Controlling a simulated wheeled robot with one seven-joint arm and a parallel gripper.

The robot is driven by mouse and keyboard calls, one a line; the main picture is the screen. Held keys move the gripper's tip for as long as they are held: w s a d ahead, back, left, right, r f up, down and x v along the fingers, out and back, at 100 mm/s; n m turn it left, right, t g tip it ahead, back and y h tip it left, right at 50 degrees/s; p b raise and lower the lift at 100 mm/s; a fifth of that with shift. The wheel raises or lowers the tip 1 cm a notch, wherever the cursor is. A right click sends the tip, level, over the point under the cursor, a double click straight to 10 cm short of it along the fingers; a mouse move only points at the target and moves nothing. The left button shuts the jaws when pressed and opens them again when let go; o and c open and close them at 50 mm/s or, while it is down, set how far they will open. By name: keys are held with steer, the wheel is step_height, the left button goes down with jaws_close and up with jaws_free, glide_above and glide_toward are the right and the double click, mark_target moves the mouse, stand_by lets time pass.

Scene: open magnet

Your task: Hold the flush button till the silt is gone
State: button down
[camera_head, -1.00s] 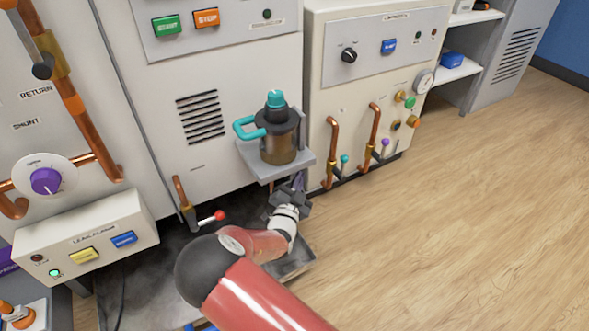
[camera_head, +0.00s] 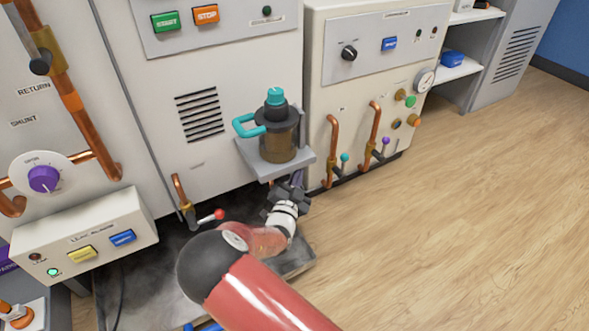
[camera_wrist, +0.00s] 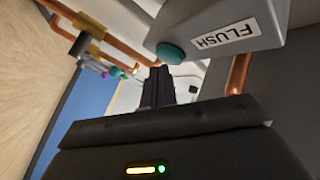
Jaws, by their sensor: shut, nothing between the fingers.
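The filter housing (camera_head: 279,145) stands upright on a grey shelf (camera_head: 262,172), with a teal cap and a teal side handle. Its lower bowl looks murky brown. The flush button is a teal round knob (camera_wrist: 170,53) beside a FLUSH label (camera_wrist: 226,35) on a grey box in the wrist view. It is not visible in the head view. My gripper (camera_head: 297,180) is just below the shelf. Its dark fingers (camera_wrist: 158,88) are shut and empty, with the tips close to the button in the wrist view. I cannot tell whether they touch it.
A red-tipped lever valve (camera_head: 217,215) is left of my gripper. Copper pipes (camera_head: 332,150) rise along the right cabinet. A leak alarm box (camera_head: 92,240) stands at the left. A dark tray lies beneath my arm; open wooden floor (camera_head: 450,220) is at the right.

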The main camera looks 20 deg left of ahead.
steer(key=shift+w+a, duration=0.4)
steer(key=shift+a, duration=0.1)
stand_by(2.4)
steer(key=shift+s+d, duration=0.1)
stand_by(2.8)
steer(key=shift+s+d, duration=0.55)
steer(key=shift+d, duration=0.1)
steer(key=s+d, duration=0.3)
steer(key=shift+s+d, duration=0.1)
steer(key=shift+d, duration=0.3)
steer(key=shift+d, duration=0.1)
